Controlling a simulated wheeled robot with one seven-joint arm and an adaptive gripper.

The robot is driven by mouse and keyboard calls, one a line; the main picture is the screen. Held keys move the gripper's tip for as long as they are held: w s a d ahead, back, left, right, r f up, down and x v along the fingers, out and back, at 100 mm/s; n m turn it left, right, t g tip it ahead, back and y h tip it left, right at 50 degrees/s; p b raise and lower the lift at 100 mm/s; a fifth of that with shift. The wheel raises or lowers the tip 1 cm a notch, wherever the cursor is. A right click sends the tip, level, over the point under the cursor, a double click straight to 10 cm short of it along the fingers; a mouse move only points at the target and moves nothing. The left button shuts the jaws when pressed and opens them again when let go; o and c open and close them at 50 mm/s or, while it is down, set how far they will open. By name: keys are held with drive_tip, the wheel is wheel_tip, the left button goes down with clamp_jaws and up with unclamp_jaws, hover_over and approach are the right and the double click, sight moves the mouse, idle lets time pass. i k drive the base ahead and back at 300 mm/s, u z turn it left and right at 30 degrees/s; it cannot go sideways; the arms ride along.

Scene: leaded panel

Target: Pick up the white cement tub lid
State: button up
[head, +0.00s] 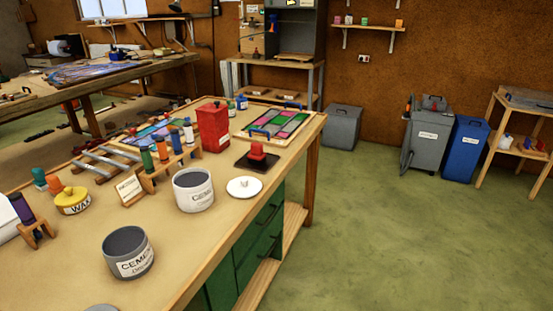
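The white cement tub lid (244,187) lies flat on the wooden workbench (190,262), near its right edge. It is a round white disc with a small pale knob on top. The white cement tub (194,191) stands open just left of the lid, apart from it, with a label on its front. A dark grey cement tub (129,254) stands open nearer to me. A grey round thing (101,308), perhaps its lid, is cut off by the bottom edge. My gripper is not in view.
A red block on a dark base (256,158) and a red canister (213,127) stand behind the lid. A rack of colored bottles (168,157) and a yellow wax tin (73,201) stand left. Green floor (400,240) right of the bench is clear.

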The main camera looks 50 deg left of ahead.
sight(244, 187)
drive_tip(key=i, duration=0.55)
drive_tip(key=u, duration=2.15)
